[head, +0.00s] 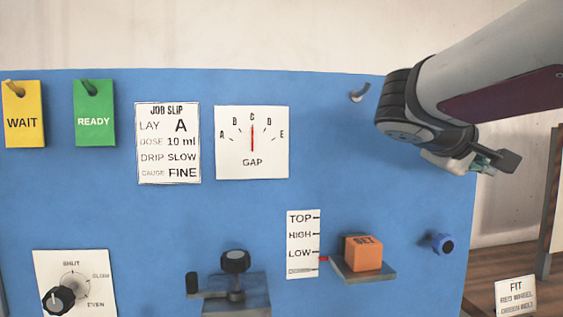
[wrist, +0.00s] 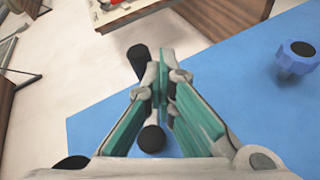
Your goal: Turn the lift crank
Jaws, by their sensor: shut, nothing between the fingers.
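A dark bar with a rounded end (wrist: 138,60), which looks like the crank, shows past my fingers in the wrist view. A round black knob (wrist: 152,138) shows between the fingers; whether the two join is hidden. In the head view a dark piece (head: 509,160) sticks out right of my gripper (head: 480,163), near the blue board's upper right edge; I cannot tell for sure whether it is the crank. My gripper (wrist: 164,80) is shut and empty, its teal fingers beside or in front of the bar. Contact cannot be told.
A blue star knob (head: 440,243) sits on the board (head: 340,130) below my gripper. An orange SET block (head: 363,253) rests on a small shelf beside the TOP/HIGH/LOW scale (head: 302,245). A peg (head: 360,93) is left of my wrist. A FIT sign (head: 515,296) stands lower right.

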